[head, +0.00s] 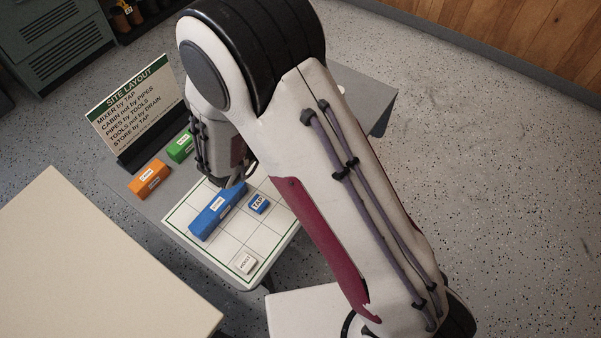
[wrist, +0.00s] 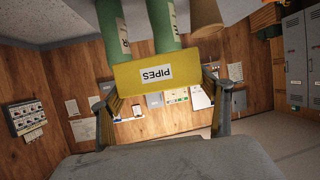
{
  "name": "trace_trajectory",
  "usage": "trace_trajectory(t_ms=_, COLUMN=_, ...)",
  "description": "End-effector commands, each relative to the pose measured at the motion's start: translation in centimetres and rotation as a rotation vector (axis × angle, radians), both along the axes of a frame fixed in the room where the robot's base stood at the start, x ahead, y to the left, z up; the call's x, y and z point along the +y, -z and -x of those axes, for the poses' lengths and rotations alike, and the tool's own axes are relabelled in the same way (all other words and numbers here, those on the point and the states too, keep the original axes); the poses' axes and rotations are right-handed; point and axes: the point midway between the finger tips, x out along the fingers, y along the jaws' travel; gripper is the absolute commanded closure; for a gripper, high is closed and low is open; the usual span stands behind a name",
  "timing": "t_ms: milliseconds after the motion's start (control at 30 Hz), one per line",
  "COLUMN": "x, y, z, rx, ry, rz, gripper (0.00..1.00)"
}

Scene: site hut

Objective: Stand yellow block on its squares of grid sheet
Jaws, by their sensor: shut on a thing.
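The yellow block (wrist: 150,76), labelled PIPES, is between the two fingers of my gripper (wrist: 162,90) in the wrist view. My gripper is shut on it, and its label reads upside down there. In the head view my arm hides the yellow block and most of the gripper. The white grid sheet (head: 232,247) lies on the grey table. On it are a long blue block (head: 210,218), a small blue block marked TAP (head: 259,204) and a small white block (head: 245,263). Part of the sheet is behind my arm.
An orange block (head: 150,179) and a green block (head: 180,147) lie on the table (head: 125,207) left of the sheet. A SITE LAYOUT sign (head: 135,105) with written rules stands behind them. A pale surface (head: 85,270) is at the lower left. Several sheet squares are bare.

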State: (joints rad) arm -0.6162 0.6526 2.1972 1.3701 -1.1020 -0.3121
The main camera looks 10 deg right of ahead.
Motion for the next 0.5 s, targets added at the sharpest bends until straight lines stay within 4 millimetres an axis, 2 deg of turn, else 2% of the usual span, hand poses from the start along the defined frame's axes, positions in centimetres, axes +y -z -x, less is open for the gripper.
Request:
trace_trajectory(t_ms=100, x=-0.7, y=1.9, z=2.9, rx=0.002, ry=0.065, rz=0.004, gripper=0.48)
trace_trajectory(t_ms=200, x=-1.2, y=2.8, z=4.8, rx=0.001, ry=0.109, rz=0.002, gripper=0.48)
trace_trajectory(t_ms=333, x=-1.7, y=3.5, z=6.4, rx=-0.001, ry=0.146, rz=0.001, gripper=0.48)
trace_trajectory(t_ms=500, x=-2.0, y=3.7, z=7.0, rx=-0.002, ry=0.162, rz=-0.001, gripper=0.48)
